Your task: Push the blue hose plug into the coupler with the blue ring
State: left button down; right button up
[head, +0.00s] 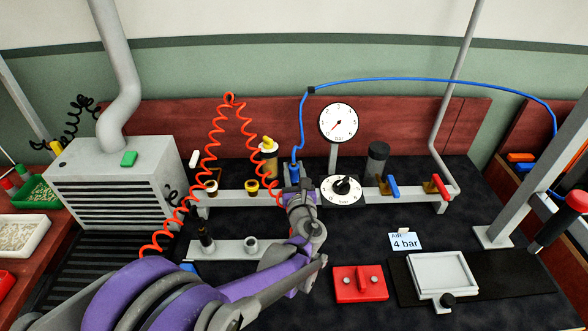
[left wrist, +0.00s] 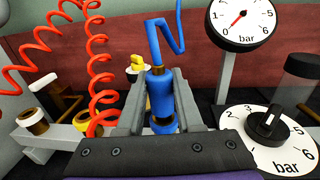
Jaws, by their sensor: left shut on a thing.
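My left gripper (head: 299,187) is shut on the blue hose plug (head: 294,170), at the manifold bar in the middle of the bench. In the left wrist view the plug (left wrist: 159,92) stands roughly upright between the two grey fingers (left wrist: 160,112), with the blue hose rising from its top. A blue band (left wrist: 164,127) shows just below the plug; it looks like the coupler's blue ring, but the fingers hide much of it. I cannot tell how deep the plug sits. My right gripper is not in view.
Left along the bar are a yellow-ringed coupler (head: 252,187) and a white-ringed one (head: 211,187). A red coiled hose (head: 214,138) hangs close to my left arm. A regulator dial (head: 341,189) and pressure gauge (head: 338,123) stand just right. Blue (head: 392,187) and red (head: 440,187) valve levers lie beyond.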

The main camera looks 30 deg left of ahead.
pick_arm(q)
jog(key=shift+f+b, duration=0.35)
jog(key=shift+f, duration=0.25)
jog(key=shift+c, duration=2.4)
grip_release()
jog(key=v, duration=1)
jog(key=shift+s+d, duration=0.2)
jog(key=shift+s, duration=0.15)
